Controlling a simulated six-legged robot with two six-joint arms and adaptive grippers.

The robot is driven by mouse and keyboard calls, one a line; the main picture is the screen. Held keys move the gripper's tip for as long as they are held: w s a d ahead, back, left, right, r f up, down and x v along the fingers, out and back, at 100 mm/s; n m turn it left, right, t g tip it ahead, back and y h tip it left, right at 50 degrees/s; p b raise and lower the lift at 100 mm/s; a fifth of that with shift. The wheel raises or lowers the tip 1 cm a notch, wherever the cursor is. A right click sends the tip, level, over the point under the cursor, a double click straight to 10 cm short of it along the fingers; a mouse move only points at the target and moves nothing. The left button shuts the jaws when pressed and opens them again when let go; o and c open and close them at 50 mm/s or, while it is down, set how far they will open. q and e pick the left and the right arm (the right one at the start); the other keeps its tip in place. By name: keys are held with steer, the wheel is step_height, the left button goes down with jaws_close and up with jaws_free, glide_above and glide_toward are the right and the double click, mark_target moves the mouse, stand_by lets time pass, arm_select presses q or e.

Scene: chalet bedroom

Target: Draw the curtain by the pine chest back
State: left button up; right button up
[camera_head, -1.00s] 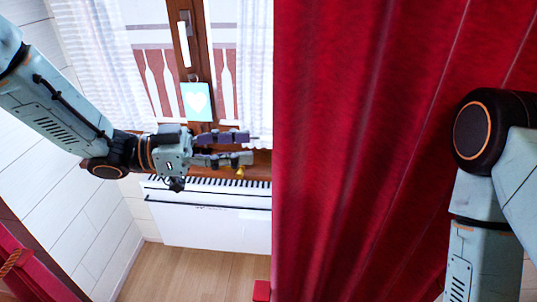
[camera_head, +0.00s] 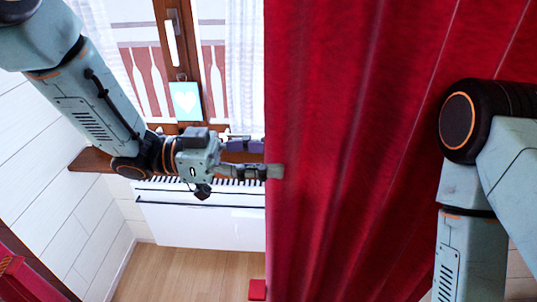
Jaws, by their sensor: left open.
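The red curtain (camera_head: 350,150) hangs in long folds over the right half of the head view, with its free edge left of centre. My left gripper (camera_head: 262,159) is open at this edge. Its nearer, grey finger lies in front of the cloth just past the edge. Its farther, purple finger ends at the edge, its tip seemingly hidden behind the cloth. Whether either finger touches the cloth I cannot tell. My right arm stands before the curtain at the right, its gripper out of view. I see no pine chest.
Behind my left gripper are a wooden sill (camera_head: 92,160), a white radiator (camera_head: 200,218) and a window with white sheers (camera_head: 243,65). Red cloth with a rope (camera_head: 12,265) is at lower left. A small red object (camera_head: 257,290) is on the floor.

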arm_select(q)
steer(key=shift+d, duration=0.4)
steer(key=shift+c, duration=0.2)
steer(key=shift+a, duration=0.15)
steer(key=c, duration=0.3)
jaws_close()
